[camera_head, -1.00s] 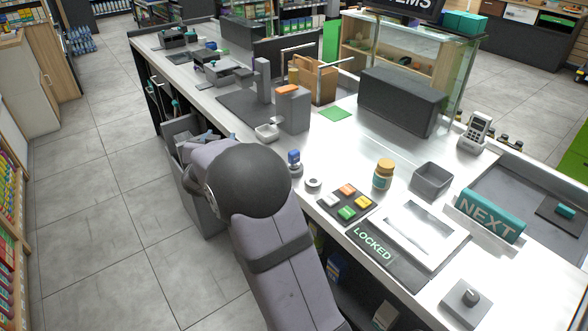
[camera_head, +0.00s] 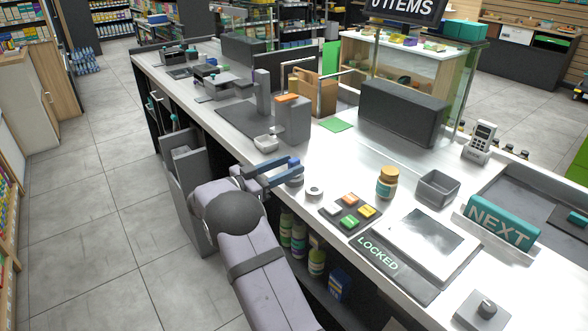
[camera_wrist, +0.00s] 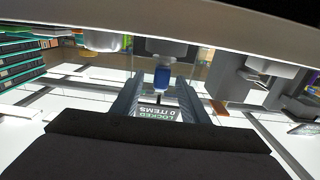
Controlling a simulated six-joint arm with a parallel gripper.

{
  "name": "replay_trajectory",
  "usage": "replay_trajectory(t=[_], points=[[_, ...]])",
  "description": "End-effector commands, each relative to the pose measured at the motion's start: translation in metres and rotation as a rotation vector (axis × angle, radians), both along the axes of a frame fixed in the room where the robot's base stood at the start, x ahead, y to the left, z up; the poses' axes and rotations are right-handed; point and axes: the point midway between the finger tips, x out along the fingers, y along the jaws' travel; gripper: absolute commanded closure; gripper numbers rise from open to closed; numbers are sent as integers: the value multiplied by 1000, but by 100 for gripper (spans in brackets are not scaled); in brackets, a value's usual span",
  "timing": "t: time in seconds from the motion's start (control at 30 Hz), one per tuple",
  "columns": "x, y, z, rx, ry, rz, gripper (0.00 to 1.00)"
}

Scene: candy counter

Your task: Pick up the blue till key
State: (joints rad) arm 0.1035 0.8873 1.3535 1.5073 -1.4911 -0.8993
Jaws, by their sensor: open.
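The blue till key (camera_head: 294,162) stands upright in a small round grey base (camera_head: 293,182) near the front edge of the counter. The fingers partly cover it in the head view. In the wrist view the blue key (camera_wrist: 162,77) shows between and just ahead of the two fingers. My gripper (camera_head: 283,172) is open and level beside the key, with its fingers pointing towards it. In the wrist view the gripper (camera_wrist: 159,96) has a clear gap between its fingers, and nothing is held.
A white roll (camera_head: 314,192), a pad with several coloured buttons (camera_head: 343,222) and a brown-yellow jar (camera_head: 387,182) stand to the right. A small white dish (camera_head: 265,143) and a grey stand (camera_head: 292,120) are behind. A grey bin (camera_head: 188,190) is below the counter edge.

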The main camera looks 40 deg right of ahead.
Motion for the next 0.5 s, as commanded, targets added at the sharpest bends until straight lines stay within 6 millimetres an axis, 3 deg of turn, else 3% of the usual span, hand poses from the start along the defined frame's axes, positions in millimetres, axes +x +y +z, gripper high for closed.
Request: replay_trajectory(t=[0.5], points=[[0,-29,-1,-1,0,-1,59]])
